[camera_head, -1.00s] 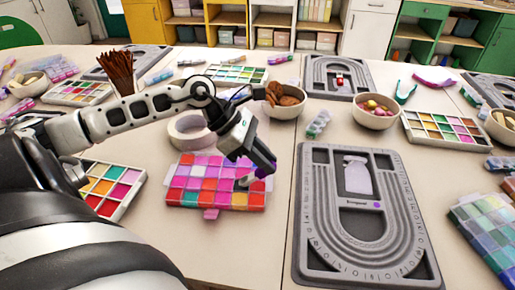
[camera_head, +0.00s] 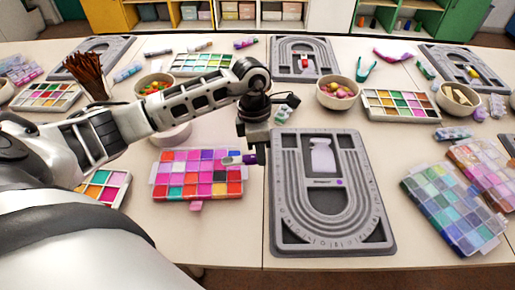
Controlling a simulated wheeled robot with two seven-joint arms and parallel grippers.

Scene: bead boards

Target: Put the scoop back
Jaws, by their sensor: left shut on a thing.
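My left gripper (camera_head: 250,156) points down over the right edge of the bead box, shut on a small scoop (camera_head: 232,160). The scoop has a purple end at the fingers and a greyish end pointing left over the box's compartments. I cannot tell if it touches the beads. The bead box (camera_head: 196,205) has many pink, red, purple and white compartments. The grey bead board (camera_head: 290,240) lies just right of it, with U-shaped grooves and a pale bottle-shaped area near its top. A small purple spot (camera_head: 340,183) shows on the board. My right gripper is not in view.
A white roll (camera_head: 172,137) stands behind the bead box, under my left arm. A bowl of beads (camera_head: 340,92), a paint-like bead tray (camera_head: 401,104) and a blue-green bead box (camera_head: 455,210) lie to the right. Brushes (camera_head: 88,75) stand at left.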

